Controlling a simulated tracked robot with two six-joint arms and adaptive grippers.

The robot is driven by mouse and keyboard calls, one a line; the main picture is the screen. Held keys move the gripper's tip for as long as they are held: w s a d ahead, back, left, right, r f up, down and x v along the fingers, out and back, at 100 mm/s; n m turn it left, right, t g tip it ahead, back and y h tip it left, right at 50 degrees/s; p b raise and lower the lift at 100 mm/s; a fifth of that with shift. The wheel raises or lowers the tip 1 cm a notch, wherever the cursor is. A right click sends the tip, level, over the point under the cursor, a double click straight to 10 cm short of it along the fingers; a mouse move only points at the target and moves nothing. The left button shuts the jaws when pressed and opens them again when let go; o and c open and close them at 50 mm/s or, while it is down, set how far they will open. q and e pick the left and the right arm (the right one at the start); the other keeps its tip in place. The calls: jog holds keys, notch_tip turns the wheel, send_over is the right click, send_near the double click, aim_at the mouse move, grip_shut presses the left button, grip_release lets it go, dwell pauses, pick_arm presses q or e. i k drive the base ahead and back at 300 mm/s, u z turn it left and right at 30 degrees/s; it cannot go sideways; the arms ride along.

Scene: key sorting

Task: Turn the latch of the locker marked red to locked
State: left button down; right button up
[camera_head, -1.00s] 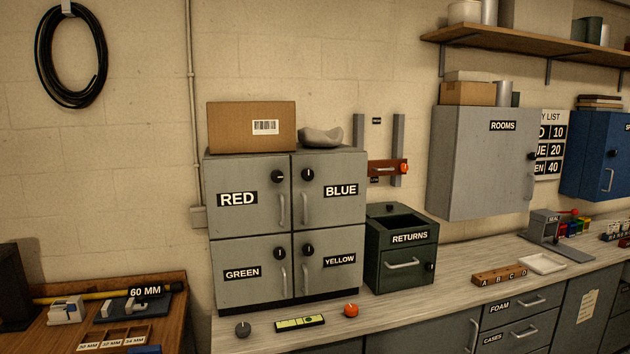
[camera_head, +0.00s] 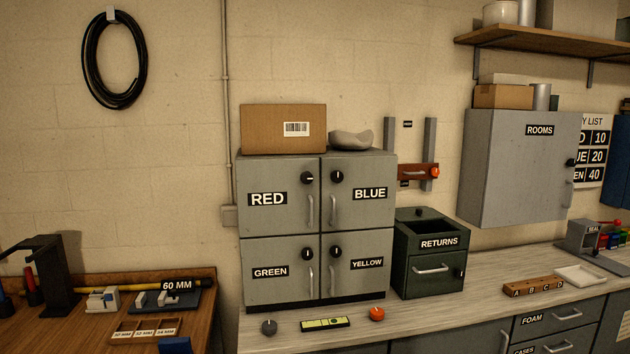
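The grey locker block stands on the counter in the head view. The locker marked RED (camera_head: 267,222) is its upper left door, and it looks shut. Its round black latch knob (camera_head: 307,178) is near the door's upper right corner; its pale mark looks roughly level. The knobs on the BLUE (camera_head: 337,177), GREEN (camera_head: 307,255) and YELLOW (camera_head: 336,252) doors show marks that look upright. A vertical bar handle (camera_head: 310,211) sits below the RED knob. Neither of my grippers is in view.
A cardboard box (camera_head: 283,129) and a grey bowl-like object (camera_head: 351,139) rest on the lockers. A dark RETURNS box (camera_head: 429,272) stands close on the right.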

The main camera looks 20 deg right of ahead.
aim_at(306, 178)
jog(key=u, duration=0.05)
jog(key=i, duration=1)
jog(key=z, duration=0.05)
